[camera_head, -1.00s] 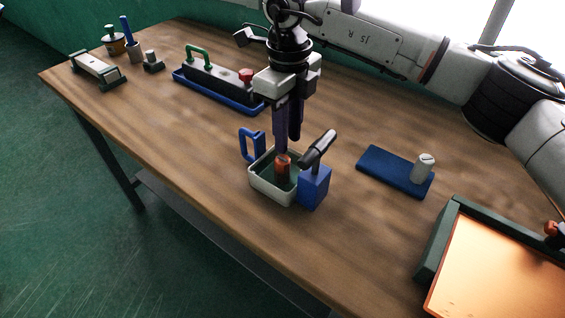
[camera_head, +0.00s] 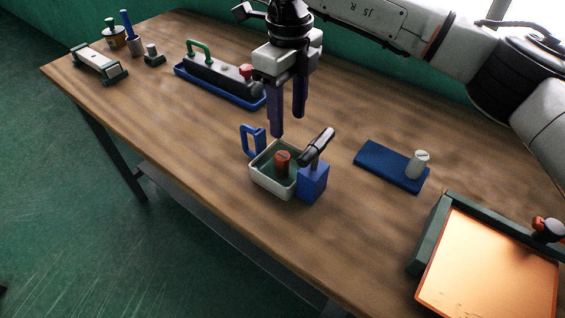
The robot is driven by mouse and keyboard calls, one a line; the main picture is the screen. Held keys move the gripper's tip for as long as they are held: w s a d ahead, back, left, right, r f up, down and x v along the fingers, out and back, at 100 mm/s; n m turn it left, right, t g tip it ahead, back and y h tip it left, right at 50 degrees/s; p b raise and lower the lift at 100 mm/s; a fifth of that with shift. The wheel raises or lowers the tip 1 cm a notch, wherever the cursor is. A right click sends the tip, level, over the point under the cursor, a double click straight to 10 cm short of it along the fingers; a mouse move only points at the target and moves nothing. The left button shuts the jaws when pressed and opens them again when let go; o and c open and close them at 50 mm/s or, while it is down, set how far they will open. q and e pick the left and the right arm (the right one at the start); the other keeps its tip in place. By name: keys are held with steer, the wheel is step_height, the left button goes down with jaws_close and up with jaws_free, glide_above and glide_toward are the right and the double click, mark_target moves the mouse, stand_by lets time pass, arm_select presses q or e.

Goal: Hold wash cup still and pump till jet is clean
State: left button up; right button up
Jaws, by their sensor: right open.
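The wash cup (camera_head: 272,188) is a pale open-topped square box with a dark green inside, standing on the wooden table. A blue loop handle (camera_head: 247,141) is at its left back side. A blue block with a dark pump lever (camera_head: 318,146) is at its right side; the lever slants up to the right. An orange-red cylinder (camera_head: 282,162) stands inside the cup. My right gripper (camera_head: 288,127) is above and behind the cup, open and empty, with its dark fingers pointing down. No jet of liquid shows. My left gripper is not in view.
A blue mat (camera_head: 385,169) with a grey-white cylinder (camera_head: 417,164) lies to the right. A green-framed glowing orange tray (camera_head: 490,265) is at the lower right. A blue tray (camera_head: 222,91) holds a dark block with a green handle. Small items stand at the far left.

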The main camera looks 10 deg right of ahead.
step_height(320, 180, up, 12)
stand_by(0.6)
